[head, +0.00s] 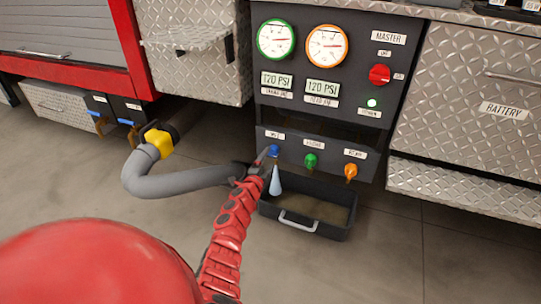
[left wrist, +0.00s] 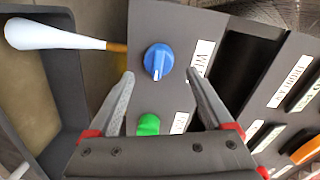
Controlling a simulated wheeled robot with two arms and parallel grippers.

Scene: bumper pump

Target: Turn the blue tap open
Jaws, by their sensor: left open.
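The blue tap (head: 273,150) is the left one of three on the lower dark panel. In the left wrist view the blue tap (left wrist: 158,61) is a round knob with a pale mark, lying just ahead of and between the two fingertips. My left gripper (head: 267,158) is open around or just short of it; contact is not clear. In the wrist view the left gripper (left wrist: 159,75) holds nothing. A pale blue-white stream-like shape (head: 276,181) hangs below the tap; in the wrist view it (left wrist: 50,36) starts at a brass spout. My right gripper is not in view.
A green tap (head: 310,160) and an orange tap (head: 351,171) sit to the right. A black drip tray (head: 334,226) is below. Two gauges (head: 276,39) and a red master switch (head: 380,74) are above. A grey hose (head: 180,183) lies left.

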